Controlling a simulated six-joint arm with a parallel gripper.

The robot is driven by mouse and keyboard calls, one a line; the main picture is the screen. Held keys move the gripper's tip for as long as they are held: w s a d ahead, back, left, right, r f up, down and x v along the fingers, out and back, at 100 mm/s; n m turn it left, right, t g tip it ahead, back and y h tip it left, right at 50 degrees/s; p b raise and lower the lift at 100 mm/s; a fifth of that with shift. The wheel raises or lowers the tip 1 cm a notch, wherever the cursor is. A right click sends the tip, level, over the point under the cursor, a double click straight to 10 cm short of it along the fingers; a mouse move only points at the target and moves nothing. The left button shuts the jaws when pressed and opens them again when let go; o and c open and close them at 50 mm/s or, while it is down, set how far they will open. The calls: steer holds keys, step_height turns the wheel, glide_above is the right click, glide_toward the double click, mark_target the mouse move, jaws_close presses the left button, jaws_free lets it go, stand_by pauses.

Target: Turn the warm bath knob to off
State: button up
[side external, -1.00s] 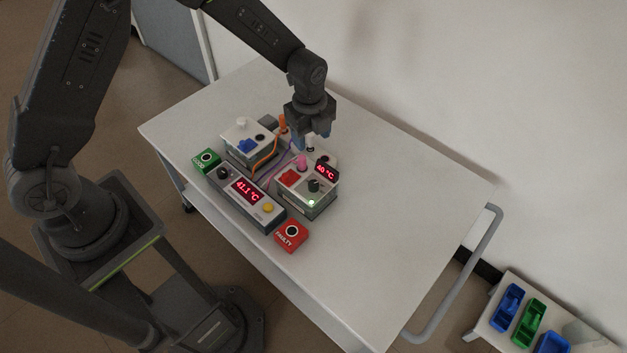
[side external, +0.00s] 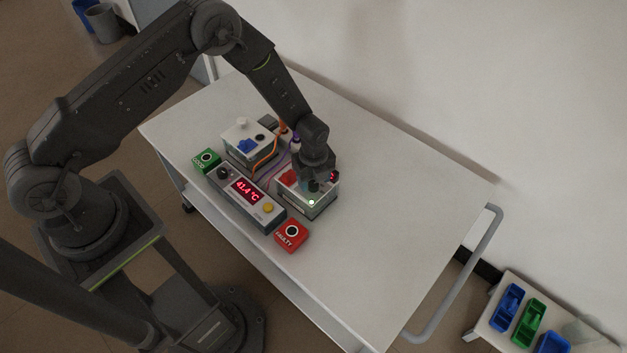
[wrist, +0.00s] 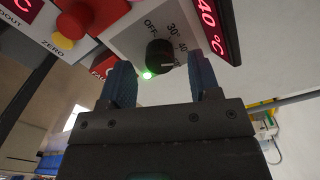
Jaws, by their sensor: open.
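The warm bath is a white-topped box (side external: 292,205) with a black knob (wrist: 160,54), a lit green lamp (side external: 311,202) and a red display reading 40 °C (wrist: 208,22). In the wrist view, OFF, 30 and 40 are printed around the knob. A small pale mark shows on the knob, but I cannot tell its exact setting. My gripper (wrist: 161,70) is open, its blue fingers on either side of the knob in that view. Contact cannot be told. In the side view my gripper (side external: 315,181) is low over the box and hides part of its top.
A readout box (side external: 233,200) showing 41.4 °C and a red FAULTY button (side external: 291,236) stand beside the bath. A green GOOD button (side external: 206,160) and another white-topped box (side external: 240,133) with an orange cable stand behind. The table's right side (side external: 400,210) is clear.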

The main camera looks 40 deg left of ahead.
steer(key=shift+f, duration=0.65)
steer(key=c, duration=0.9)
